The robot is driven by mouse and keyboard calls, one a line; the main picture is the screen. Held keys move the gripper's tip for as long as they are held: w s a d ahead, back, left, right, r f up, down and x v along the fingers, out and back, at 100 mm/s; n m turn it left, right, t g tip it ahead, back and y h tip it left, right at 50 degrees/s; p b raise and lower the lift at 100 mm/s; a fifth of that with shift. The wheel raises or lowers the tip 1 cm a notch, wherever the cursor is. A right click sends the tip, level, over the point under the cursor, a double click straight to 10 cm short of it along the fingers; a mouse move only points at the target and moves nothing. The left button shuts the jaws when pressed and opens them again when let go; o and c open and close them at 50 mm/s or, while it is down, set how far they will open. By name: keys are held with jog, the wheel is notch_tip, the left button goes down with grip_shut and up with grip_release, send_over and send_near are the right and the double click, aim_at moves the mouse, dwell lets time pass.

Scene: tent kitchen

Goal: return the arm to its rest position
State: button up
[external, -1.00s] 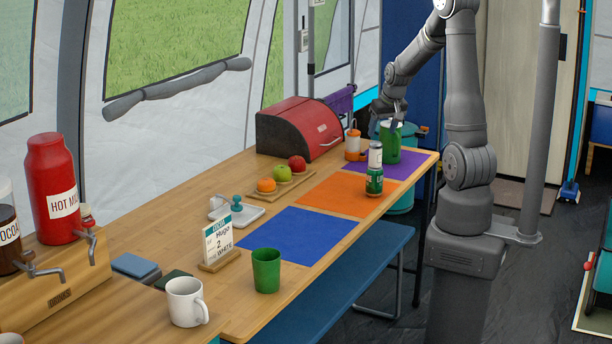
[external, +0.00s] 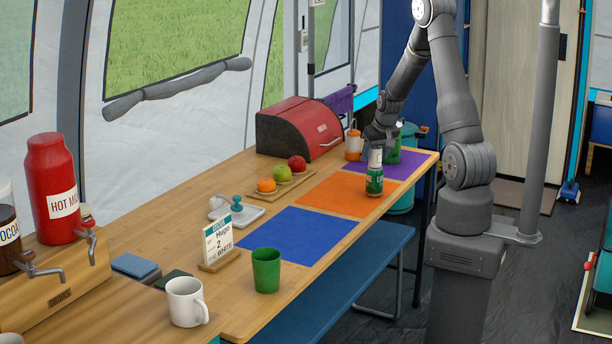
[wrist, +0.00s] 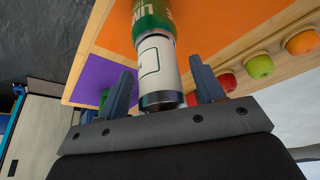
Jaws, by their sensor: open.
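My gripper (external: 378,140) is at the top of a two-can stack on the orange mat (external: 335,197), its jaws open. The stack is a white-labelled can (external: 375,158) upright on a green can (external: 374,182). In the wrist view my two fingers (wrist: 162,65) stand apart on either side of the white-labelled can (wrist: 158,72), with the green can (wrist: 152,18) beyond it. Whether a finger touches the can I cannot tell. My arm is bent down over the table's far end.
A green container (external: 393,156) stands on the purple mat (external: 408,166), partly hidden behind my gripper. A green cup (external: 266,270) stands nearer. The blue mat (external: 297,238) is clear.

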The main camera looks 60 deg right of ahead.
jog(key=r, duration=0.5)
jog(key=shift+s+d, duration=0.1)
jog(key=shift+s, duration=0.2)
jog(key=shift+s+d+r, duration=0.15)
jog(key=shift+s, duration=0.2)
jog(key=shift+o, duration=0.2)
